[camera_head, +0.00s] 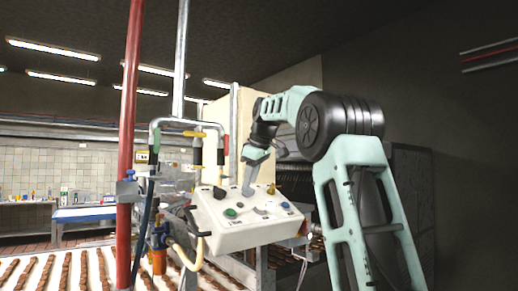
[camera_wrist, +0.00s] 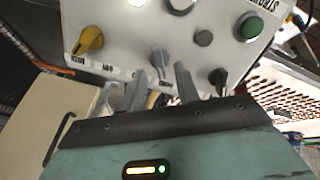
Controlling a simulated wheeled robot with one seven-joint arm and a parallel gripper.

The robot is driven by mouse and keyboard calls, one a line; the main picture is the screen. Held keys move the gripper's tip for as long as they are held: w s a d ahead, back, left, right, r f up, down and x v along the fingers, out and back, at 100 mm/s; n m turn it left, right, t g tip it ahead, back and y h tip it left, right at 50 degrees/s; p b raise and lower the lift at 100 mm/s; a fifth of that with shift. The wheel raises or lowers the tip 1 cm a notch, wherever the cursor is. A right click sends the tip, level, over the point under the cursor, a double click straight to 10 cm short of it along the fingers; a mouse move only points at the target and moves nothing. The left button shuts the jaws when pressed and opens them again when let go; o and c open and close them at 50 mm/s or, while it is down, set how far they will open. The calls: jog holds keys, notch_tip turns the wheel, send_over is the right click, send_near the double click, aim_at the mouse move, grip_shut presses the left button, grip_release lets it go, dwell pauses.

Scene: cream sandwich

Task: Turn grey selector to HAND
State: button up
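The control panel (camera_head: 235,228) is a pale box with several buttons and knobs. In the wrist view, a grey selector (camera_wrist: 159,62) stands on the panel (camera_wrist: 130,25) near its lower edge, between a yellow selector (camera_wrist: 88,40) and a black selector (camera_wrist: 218,78). My gripper (camera_wrist: 159,80) is open, with one finger to the left of the grey selector and one to its right. Whether either finger touches it cannot be told. In the head view my gripper (camera_head: 247,190) reaches down to the panel face and partly covers it. The label lettering is not readable.
In the wrist view a green button (camera_wrist: 248,26) and a small grey button (camera_wrist: 203,38) sit close by. A red post (camera_head: 129,140), hoses and colored handles stand left of the panel. A conveyor (camera_head: 60,268) carries rows of brown bars.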

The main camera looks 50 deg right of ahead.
jog(key=p+v, duration=0.1)
jog(key=v, duration=1.3)
jog(key=shift+r, duration=0.2)
jog(key=w+a+f+n+y+b, duration=0.1)
jog(key=w+a+f, duration=0.3)
jog(key=a+f, duration=0.25)
jog(key=w+a+f+y+b, duration=0.1)
jog(key=w+a+f, duration=0.3)
jog(key=a+f, duration=0.3)
jog(key=s+a+f+n+g+y+b, duration=0.1)
jog(key=a+f, duration=0.6)
jog(key=a, duration=0.3)
jog(key=s+a+f+g+b, duration=0.2)
jog(key=a+f, duration=0.5)
jog(key=a, duration=0.2)
jog(key=s+a+f+n+g+b, duration=0.1)
jog(key=s+a+f+b, duration=0.1)
jog(key=s+a+f, duration=1.25)
jog(key=s+f+n+g+b, duration=0.1)
jog(key=s+f+b, duration=0.1)
jog(key=s+f, duration=1)
jog(key=shift+s+d+f+h, duration=0.3)
jog(key=shift+s+d+h, duration=0.15)
jog(key=shift+s, duration=0.25)
